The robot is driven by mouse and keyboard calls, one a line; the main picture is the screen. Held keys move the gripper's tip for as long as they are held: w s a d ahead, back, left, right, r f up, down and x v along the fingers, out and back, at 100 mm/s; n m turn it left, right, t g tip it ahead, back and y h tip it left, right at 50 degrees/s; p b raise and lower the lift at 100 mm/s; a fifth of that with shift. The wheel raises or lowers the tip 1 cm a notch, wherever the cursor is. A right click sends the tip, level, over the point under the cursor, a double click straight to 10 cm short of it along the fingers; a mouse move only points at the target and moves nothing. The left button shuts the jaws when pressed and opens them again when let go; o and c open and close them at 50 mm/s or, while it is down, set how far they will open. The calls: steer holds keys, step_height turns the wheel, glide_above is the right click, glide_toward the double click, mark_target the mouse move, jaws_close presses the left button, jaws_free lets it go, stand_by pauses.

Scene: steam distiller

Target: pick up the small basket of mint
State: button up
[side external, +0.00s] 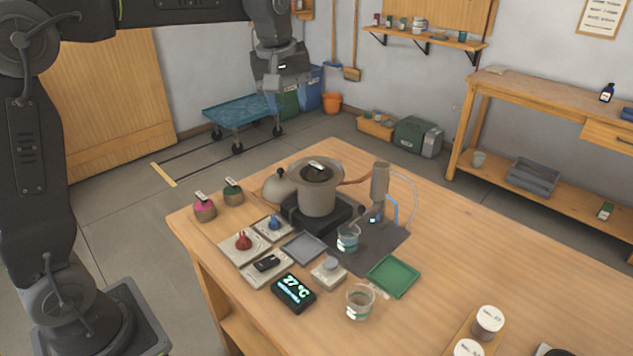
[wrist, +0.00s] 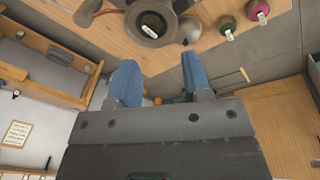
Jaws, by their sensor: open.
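Two small round baskets stand at the left corner of the wooden table. One holds green contents that look like mint (side external: 233,193) and has a pale tag; it also shows at the top of the wrist view (wrist: 226,25). The other basket (side external: 205,210) has pink contents and stands close beside it, nearer the side camera. My gripper (side external: 283,84) is high in the air beyond the table's far edge, well apart from both baskets. In the wrist view its two blue fingers (wrist: 161,78) are spread with nothing between them.
A pot (side external: 315,190) on a dark burner, with a copper pipe, stands right of the baskets; a domed lid (side external: 279,187) lies between. In front are small control pads, a temperature display (side external: 293,292), glass beakers and a green tray (side external: 393,276).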

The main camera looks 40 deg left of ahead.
steer(key=w+a+f+n+g, duration=0.1)
steer(key=w+a+f+n, duration=0.15)
steer(key=w, duration=0.35)
steer(key=n+g, duration=0.1)
steer(key=n, duration=0.4)
glide_above(317, 165)
step_height(317, 165, down, 6)
steer(key=shift+m, duration=0.25)
steer(key=f, duration=0.8)
steer(key=shift+s+a+f, duration=0.15)
steer(key=shift+a+f, duration=0.1)
steer(key=shift+d+f, duration=0.15)
steer(key=shift+f, duration=1.2)
steer(key=shift+d+f, duration=0.1)
steer(key=shift+f, duration=1.2)
steer(key=shift+c, duration=0.3)
jaws_close()
